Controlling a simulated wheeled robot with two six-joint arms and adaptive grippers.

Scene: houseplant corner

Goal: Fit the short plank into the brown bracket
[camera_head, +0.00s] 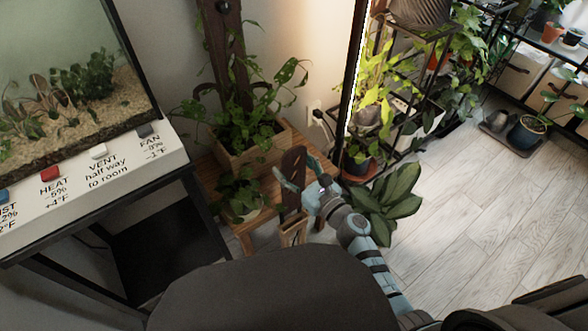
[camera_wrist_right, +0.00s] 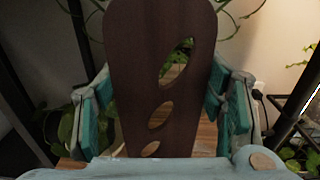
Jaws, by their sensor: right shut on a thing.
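The short plank (camera_head: 293,162) is dark brown and stands roughly upright beside the plant table. My right gripper (camera_head: 298,184) is shut on it. In the right wrist view the plank (camera_wrist_right: 130,65), with its rounded top and leaf-shaped cutouts, sits between the teal fingers of the gripper (camera_wrist_right: 160,112). Below the plank in the head view is a small light-brown wooden frame (camera_head: 292,232), possibly the brown bracket. The gripper and plank partly cover that area, and I cannot tell whether the plank touches the frame. My left gripper is not in view.
A wooden planter box (camera_head: 254,150) with trailing leaves and a tall dark board (camera_head: 226,55) stands on the wooden table (camera_head: 212,172). A terrarium (camera_head: 75,85) is at the left. A black-framed plant rack (camera_head: 405,95) is close on the right. Open floor (camera_head: 470,190) lies further right.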

